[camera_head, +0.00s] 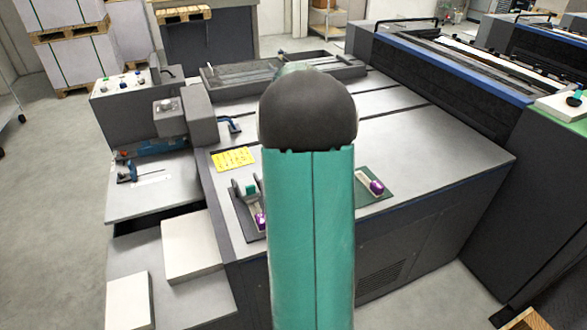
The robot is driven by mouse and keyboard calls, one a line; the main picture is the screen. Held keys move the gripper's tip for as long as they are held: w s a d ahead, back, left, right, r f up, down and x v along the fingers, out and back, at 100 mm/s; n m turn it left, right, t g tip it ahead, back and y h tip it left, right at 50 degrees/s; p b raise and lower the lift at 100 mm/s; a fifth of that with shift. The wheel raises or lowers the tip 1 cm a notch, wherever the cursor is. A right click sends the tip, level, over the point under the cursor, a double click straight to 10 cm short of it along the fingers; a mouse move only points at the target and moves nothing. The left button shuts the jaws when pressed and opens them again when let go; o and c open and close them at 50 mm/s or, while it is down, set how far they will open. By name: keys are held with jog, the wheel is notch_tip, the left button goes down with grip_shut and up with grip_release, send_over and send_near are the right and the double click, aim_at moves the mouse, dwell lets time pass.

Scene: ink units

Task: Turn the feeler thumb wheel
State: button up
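I cannot tell for certain which part is the feeler thumb wheel. A small dark fixture (240,215) sits on the grey machine top (430,145), left of my arm. It carries a green piece (251,190) and a purple knob (260,221), partly cut off by my arm. A dark green plate (382,198) with a pale strip and another purple knob (376,187) lies right of my arm. My arm's teal link and black rounded joint fill the middle of the view and hide the machine top between the two fixtures. My gripper is not visible.
A yellow label (234,159) lies on the machine top. White blocks (190,246) sit at lower left. A tall dark unit (480,140) bounds the right. Floor (50,250) is clear at left.

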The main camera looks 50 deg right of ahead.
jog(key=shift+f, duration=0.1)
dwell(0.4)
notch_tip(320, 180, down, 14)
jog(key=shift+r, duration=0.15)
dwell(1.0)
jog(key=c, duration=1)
